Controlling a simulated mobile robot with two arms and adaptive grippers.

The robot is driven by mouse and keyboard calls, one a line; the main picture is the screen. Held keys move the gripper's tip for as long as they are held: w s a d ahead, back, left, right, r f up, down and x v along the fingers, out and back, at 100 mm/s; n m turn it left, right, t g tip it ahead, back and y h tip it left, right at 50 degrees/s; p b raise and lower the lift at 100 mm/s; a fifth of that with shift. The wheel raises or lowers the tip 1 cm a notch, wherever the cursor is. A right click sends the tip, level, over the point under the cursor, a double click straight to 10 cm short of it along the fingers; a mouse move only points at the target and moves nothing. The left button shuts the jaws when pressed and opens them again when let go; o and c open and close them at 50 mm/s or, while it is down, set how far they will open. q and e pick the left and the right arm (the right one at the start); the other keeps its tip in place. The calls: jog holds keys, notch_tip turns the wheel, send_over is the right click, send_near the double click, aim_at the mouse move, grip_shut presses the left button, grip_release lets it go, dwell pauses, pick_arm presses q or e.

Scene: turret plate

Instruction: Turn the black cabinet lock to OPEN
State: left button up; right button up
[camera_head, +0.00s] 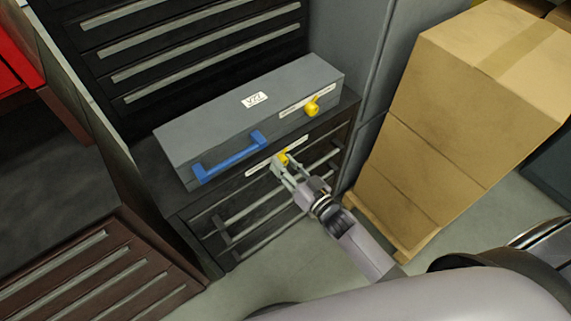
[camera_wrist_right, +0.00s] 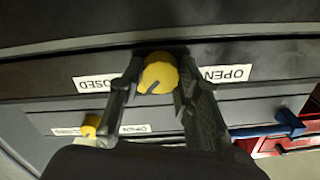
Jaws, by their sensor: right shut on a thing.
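The black cabinet (camera_head: 345,128) has a yellow lock knob (camera_head: 283,157) on its upper front, beside a white label strip (camera_head: 258,170). In the right wrist view the knob (camera_wrist_right: 158,72) sits between an upside-down CLOSED label (camera_wrist_right: 97,83) on the left and an OPEN label (camera_wrist_right: 228,73) on the right. A dark mark on the knob slants toward the picture's lower left. My right gripper (camera_head: 281,166) is shut on this knob, with one finger on each side; its fingers (camera_wrist_right: 158,86) also show in the wrist view. My left gripper is not in view.
A grey box (camera_head: 225,115) with a blue handle (camera_head: 230,156) and its own yellow knob (camera_head: 312,106) lies on the cabinet. Stacked cardboard boxes (camera_head: 440,150) stand close on the right. Brown drawers (camera_head: 95,270) stand at lower left. Some floor is free in front.

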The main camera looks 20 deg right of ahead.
jog(key=n, duration=0.4)
jog(key=shift+n, duration=0.4)
jog(key=n, duration=0.4)
jog(key=n+b, duration=0.1)
jog(key=n, duration=0.4)
jog(key=shift+a+f, duration=0.1)
jog(key=shift+n+b, duration=0.75)
jog(key=shift+n, duration=1.25)
jog(key=o, duration=1.1)
jog(key=shift+o, duration=0.2)
